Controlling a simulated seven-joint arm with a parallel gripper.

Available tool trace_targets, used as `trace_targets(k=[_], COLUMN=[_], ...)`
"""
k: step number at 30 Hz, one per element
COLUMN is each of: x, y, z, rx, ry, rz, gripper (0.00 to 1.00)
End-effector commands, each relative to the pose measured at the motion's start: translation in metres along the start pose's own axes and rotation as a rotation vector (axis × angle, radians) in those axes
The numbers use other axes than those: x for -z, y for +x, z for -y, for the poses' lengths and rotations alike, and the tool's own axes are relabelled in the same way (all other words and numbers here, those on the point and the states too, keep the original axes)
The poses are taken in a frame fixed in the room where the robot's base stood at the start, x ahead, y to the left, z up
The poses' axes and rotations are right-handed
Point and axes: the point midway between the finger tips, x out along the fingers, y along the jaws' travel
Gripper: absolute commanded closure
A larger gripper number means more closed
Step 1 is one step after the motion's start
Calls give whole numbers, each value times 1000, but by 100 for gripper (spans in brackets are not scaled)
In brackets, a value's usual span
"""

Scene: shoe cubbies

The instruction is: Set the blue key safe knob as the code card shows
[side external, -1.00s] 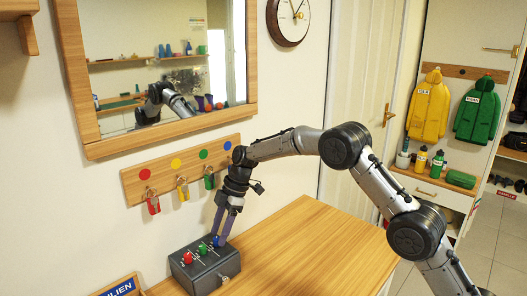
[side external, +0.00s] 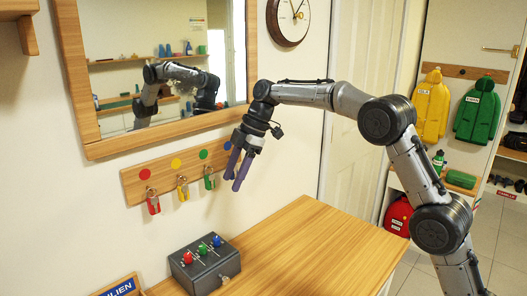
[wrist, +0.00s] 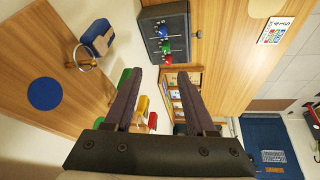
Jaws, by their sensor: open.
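The dark grey key safe (side external: 206,273) sits on the wooden desk by the wall, with a red knob (side external: 187,258), a green knob (side external: 203,249) and a blue knob (side external: 217,241) on top. The safe also shows in the wrist view, with its blue knob (wrist: 163,31) beyond my fingers. My gripper (side external: 235,182) is open and empty, well above the safe and apart from the knobs. A white card with coloured marks (wrist: 275,31), seemingly the code card, lies at the upper right of the wrist view. Its marks and the knob settings are too small to read surely.
A wooden key rack (side external: 133,184) with coloured dots and hanging keys is on the wall near my gripper. A blue-tagged key (wrist: 97,37) hangs close on the left in the wrist view. The desk top (side external: 300,250) right of the safe is clear.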

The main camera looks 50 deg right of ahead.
Motion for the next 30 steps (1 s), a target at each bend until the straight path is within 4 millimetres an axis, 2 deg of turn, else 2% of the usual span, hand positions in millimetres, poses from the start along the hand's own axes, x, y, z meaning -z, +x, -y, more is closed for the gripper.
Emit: trace_targets(k=[6, 18, 24, 30], x=[13, 23, 23, 22], y=[-35, -87, -103, -110], z=[19, 66, 88, 98], rx=[-41, -109, -135, -147], ry=[-24, -26, 1, 14], rz=[-3, 9, 18, 21], gripper=[44, 44, 44, 44])
